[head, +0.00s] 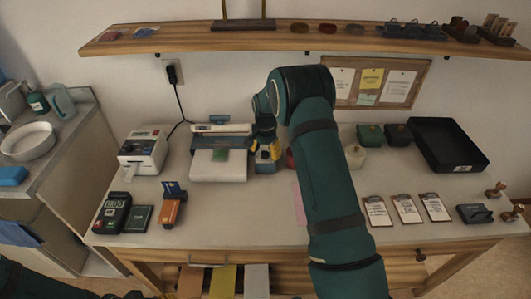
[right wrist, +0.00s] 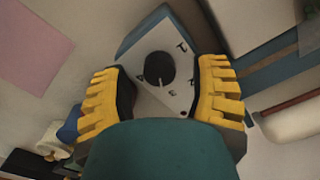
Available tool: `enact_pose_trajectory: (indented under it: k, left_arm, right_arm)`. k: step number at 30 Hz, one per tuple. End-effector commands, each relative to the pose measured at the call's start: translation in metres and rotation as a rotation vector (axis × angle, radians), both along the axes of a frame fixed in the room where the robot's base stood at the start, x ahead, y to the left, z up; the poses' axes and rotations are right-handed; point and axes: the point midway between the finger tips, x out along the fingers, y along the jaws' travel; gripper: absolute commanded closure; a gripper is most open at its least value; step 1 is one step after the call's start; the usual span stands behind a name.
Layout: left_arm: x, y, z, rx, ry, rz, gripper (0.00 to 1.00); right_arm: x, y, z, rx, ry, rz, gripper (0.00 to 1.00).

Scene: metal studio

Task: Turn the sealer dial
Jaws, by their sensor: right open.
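The sealer dial (right wrist: 158,68) is a round black knob with a thin pale pointer line. It sits on a light panel (right wrist: 150,42) with small dark marks, on a teal-sided housing. In the head view the small blue housing (head: 266,165) shows under my right gripper (head: 266,143), partly hidden. In the right wrist view my right gripper (right wrist: 161,72) is open, with one yellow-padded finger on each side of the dial. I see a gap between each finger and the knob; contact is not visible. My left gripper is not in view.
Left of the housing stands a white machine (head: 218,168) with a long flat top. Clipboards (head: 407,208) and a black tray (head: 448,146) are on the right. A shelf (head: 180,42) overhangs the back.

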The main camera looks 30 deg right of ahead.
Motion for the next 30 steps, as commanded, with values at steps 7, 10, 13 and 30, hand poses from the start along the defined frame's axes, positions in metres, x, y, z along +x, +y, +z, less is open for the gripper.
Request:
enact_pose_trajectory:
  k: [7, 10, 13, 30]
  left_arm:
    - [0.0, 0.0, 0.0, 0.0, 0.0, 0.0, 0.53]
    - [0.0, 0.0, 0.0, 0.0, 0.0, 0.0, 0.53]
    - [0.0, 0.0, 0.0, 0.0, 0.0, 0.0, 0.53]
    - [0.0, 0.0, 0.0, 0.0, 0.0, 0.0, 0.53]
  right_arm:
    - [0.001, 0.0, 0.045, -0.001, -0.004, 0.001, 0.4]
    - [0.001, 0.0, 0.065, -0.001, -0.003, 0.001, 0.4]
    - [0.0, 0.0, 0.083, 0.0, -0.001, 0.0, 0.4]
    - [0.0, 0.0, 0.114, 0.0, 0.001, -0.001, 0.4]
